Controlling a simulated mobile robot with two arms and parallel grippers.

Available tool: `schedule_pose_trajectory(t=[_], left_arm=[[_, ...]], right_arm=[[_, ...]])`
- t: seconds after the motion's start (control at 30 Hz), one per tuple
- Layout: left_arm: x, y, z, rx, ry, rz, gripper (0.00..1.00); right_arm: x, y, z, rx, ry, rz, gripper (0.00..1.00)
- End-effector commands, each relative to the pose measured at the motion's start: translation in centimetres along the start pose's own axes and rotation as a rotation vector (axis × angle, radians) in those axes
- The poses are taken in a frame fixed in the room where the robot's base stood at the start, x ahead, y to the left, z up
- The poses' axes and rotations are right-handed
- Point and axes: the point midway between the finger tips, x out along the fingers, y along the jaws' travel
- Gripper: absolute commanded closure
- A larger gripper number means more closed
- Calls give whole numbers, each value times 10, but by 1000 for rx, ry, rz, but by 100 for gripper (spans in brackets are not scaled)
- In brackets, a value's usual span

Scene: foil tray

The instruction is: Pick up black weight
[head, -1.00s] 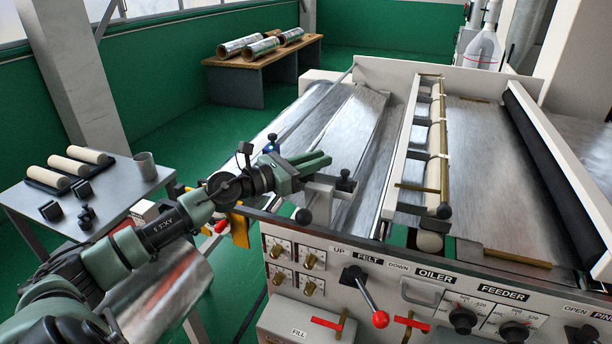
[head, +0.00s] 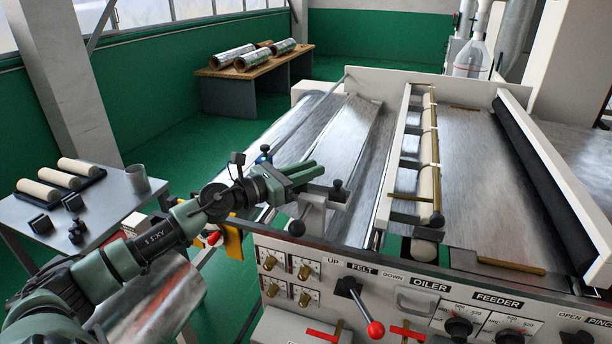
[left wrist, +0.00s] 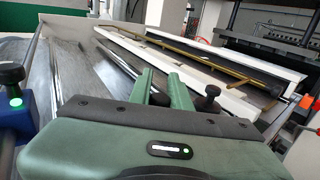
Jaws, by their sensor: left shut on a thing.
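My left gripper (head: 312,172) reaches over the near left corner of the metal-topped machine. Its two green fingers also show in the left wrist view (left wrist: 162,88). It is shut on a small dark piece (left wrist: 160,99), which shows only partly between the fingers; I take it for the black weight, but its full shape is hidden. A black knob-like piece (head: 338,186) stands on a grey bracket just right of the fingers, and it also shows in the left wrist view (left wrist: 212,92). My right gripper is in neither view.
A side table (head: 105,210) at the left holds cream rollers (head: 58,180), several small black blocks (head: 40,223) and a grey cup (head: 137,179). The machine's panel (head: 385,300) carries levers and knobs. A bench (head: 262,85) with foil rolls stands behind. Green floor separates the tables.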

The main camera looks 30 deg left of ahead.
Motion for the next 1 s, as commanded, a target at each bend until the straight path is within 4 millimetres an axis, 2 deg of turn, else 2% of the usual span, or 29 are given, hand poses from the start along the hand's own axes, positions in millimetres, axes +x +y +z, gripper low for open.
schedule_pose_trajectory(t=[0.23, 0.43, 0.7, 0.8, 1.0], left_arm=[[-1, 1, 35, 10, -3, 1, 100], [-1, 1, 97, 14, -7, 2, 100], [0, 1, 169, 6, -8, 2, 100], [0, 1, 185, 3, -6, 2, 100], [0, 0, 198, 2, -4, 1, 100]], right_arm=[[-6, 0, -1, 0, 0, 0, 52], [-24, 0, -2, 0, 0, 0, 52], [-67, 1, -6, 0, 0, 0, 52], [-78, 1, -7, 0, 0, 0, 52], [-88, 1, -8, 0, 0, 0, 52]])
